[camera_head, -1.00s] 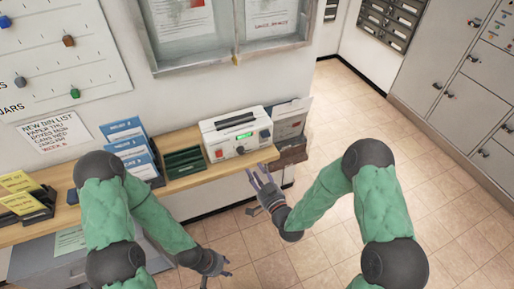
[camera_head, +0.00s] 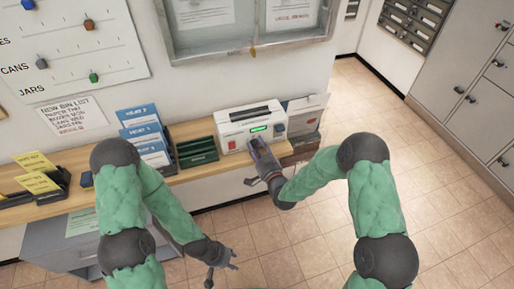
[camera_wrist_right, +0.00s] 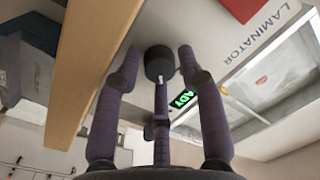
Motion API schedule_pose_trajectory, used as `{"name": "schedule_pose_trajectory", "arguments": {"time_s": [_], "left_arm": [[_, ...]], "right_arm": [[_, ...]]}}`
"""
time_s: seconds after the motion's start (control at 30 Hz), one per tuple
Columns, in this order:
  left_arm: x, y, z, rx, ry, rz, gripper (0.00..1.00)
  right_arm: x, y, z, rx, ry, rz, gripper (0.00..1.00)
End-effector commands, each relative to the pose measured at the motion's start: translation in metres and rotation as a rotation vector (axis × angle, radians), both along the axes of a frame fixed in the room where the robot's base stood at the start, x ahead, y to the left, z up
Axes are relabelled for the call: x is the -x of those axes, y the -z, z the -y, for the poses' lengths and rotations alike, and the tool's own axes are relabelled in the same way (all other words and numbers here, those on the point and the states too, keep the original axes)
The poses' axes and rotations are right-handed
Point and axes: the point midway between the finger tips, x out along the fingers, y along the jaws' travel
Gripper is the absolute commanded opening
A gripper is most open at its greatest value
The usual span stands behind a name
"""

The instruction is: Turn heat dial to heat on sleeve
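The white laminator (camera_head: 240,120) stands on the wooden shelf. It has a red switch, a lit green display (camera_head: 262,128) and a dark knob (camera_head: 279,128) at its right end. My right gripper (camera_head: 257,147) is at the laminator's front, below the display. In the right wrist view a dark round dial (camera_wrist_right: 159,62) sits between the fingertips of my right gripper (camera_wrist_right: 159,68). The fingers are open on both sides of it, with small gaps visible. The dial's pointer mark cannot be read. My left gripper (camera_head: 222,270) is open and empty, low in front of the shelf.
Green trays (camera_head: 197,152) and blue leaflets (camera_head: 143,138) stand left of the laminator. A leaflet holder (camera_head: 305,115) is to its right. The shelf's wooden edge (camera_wrist_right: 85,60) runs close beside my right fingers. Floor to the right is open.

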Motion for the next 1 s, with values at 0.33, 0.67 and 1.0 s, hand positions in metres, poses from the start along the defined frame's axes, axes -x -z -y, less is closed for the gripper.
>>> {"name": "schedule_pose_trajectory", "arguments": {"time_s": [0.33,0.67,1.0], "left_arm": [[0.0,0.0,0.0,0.0,0.0,0.0,0.4],[0.0,0.0004,0.0,0.0,0.0,0.0,0.4],[0.0,0.002,0.0,0.0,0.0,0.0,0.4]], "right_arm": [[0.0,-0.0004,0.0002,0.0,0.0,0.001,0.0],[-0.0002,-0.0011,0.0003,0.004,0.001,0.004,0.0],[-0.0006,-0.0015,0.0003,0.02,0.001,0.011,0.0]]}}
